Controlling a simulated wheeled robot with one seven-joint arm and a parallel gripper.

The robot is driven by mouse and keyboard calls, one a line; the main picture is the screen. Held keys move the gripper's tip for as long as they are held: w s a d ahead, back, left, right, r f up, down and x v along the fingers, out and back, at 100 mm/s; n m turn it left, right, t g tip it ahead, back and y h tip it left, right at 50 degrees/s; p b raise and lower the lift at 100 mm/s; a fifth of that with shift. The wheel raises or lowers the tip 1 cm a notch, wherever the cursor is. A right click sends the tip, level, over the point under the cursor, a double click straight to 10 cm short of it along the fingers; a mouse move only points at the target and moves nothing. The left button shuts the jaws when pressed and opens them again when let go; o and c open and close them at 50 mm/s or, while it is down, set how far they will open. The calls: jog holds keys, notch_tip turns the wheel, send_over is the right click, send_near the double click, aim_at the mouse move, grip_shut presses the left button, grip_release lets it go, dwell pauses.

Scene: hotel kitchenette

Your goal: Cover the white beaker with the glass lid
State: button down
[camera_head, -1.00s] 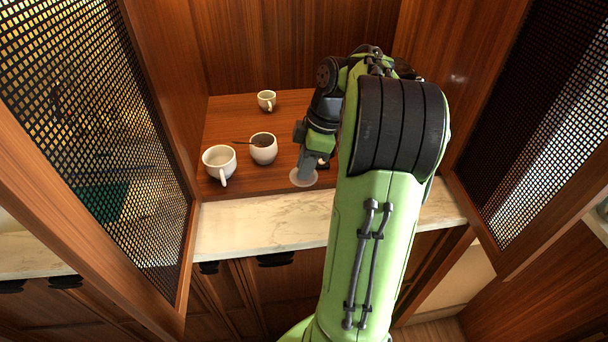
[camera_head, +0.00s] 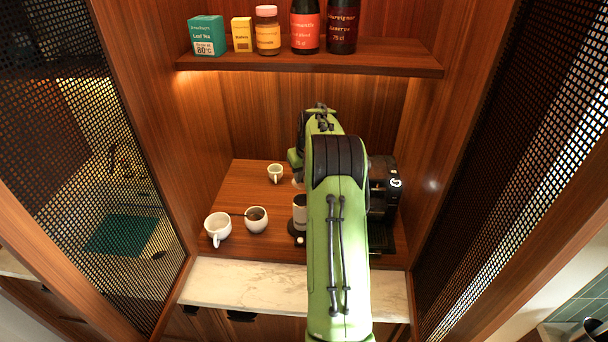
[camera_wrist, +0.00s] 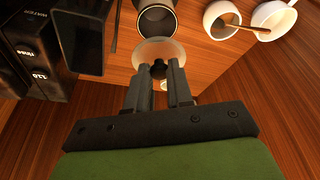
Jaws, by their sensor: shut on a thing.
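My gripper (camera_wrist: 158,72) is shut on the dark knob of the round, see-through glass lid (camera_wrist: 172,52). The lid is held in the air, off the shelf. In the head view my arm hides the fingers.
A small cup (camera_head: 275,172) stands further back. A black coffee machine (camera_head: 382,190) is at the right. An upper shelf (camera_head: 310,60) holds bottles and boxes.

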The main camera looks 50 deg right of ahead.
jog(key=shift+a+f+b, duration=0.1)
jog(key=shift+f+b, duration=0.2)
jog(key=shift+f, duration=0.25)
notch_tip(320, 180, down, 5)
jog(key=b, duration=0.4)
jog(key=shift+f, duration=0.5)
dwell(1.5)
jog(key=shift+c, duration=2.3)
grip_release()
jog(key=shift+r, duration=0.1)
jog(key=shift+r+p, duration=2.85)
jog(key=shift+r, duration=0.75)
jog(key=shift+f, duration=0.1)
